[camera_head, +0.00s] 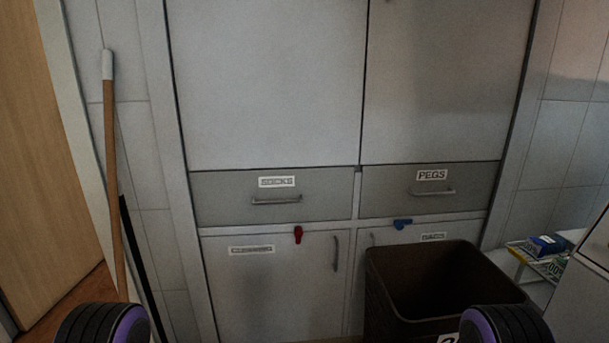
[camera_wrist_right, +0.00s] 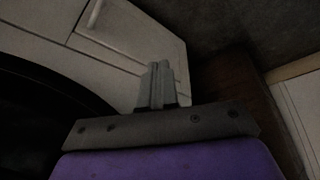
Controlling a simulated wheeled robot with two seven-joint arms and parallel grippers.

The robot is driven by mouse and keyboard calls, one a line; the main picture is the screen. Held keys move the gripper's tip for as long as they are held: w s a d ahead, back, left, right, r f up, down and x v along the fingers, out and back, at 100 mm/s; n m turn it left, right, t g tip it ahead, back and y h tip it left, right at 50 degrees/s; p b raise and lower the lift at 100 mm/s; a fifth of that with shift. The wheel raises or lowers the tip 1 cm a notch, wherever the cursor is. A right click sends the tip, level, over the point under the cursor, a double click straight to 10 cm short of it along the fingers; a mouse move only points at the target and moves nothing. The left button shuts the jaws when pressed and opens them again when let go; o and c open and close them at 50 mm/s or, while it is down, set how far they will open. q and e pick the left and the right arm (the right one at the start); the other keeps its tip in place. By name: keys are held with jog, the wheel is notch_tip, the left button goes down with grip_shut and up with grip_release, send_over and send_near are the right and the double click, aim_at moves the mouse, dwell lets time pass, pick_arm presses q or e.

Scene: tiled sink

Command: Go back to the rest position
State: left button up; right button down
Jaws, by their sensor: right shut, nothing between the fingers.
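My right gripper (camera_wrist_right: 161,86) shows in the right wrist view, its two grey fingers shut together with nothing between them. It is in front of a pale cabinet panel with a handle and a dark floor area. In the head view only rounded black and purple parts of my two arms show at the bottom left and bottom right. Neither gripper's fingers show in the head view, and my left gripper is in no view.
A grey cabinet (camera_head: 270,90) with drawers labelled socks (camera_head: 276,182) and pegs (camera_head: 431,175) stands ahead. A dark open bin (camera_head: 400,290) stands before it at right. A wooden-handled pole (camera_head: 112,170) leans at left. A blue item (camera_head: 548,245) lies on a small rack at right.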

notch_tip(320, 180, up, 25)
jog(key=p, duration=2.5)
jog(key=shift+r, duration=0.2)
